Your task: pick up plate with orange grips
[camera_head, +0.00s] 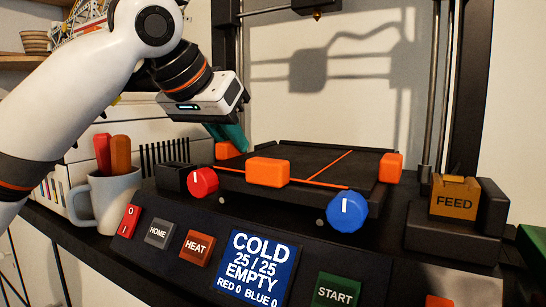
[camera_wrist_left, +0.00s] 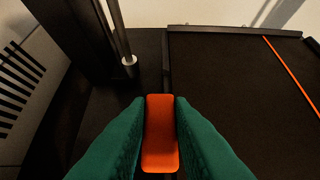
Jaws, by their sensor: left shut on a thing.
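The dark plate (camera_head: 308,159) with orange grips and orange lines lies flat on the printer bed. Its front orange grip (camera_head: 268,172) and right orange grip (camera_head: 390,167) are free. My left gripper (camera_head: 234,143), with teal fingers, is at the plate's left orange grip (camera_head: 226,150). In the left wrist view the two fingers are shut on that grip (camera_wrist_left: 160,134), one on each side. The plate also shows there (camera_wrist_left: 235,90). My right gripper is in neither view.
A red knob (camera_head: 203,182) and a blue knob (camera_head: 347,211) stand in front of the plate. A mug (camera_head: 106,198) with red and orange handles is at the left. The FEED block (camera_head: 454,196) is at the right. Vertical rods (camera_head: 430,90) rise behind the bed.

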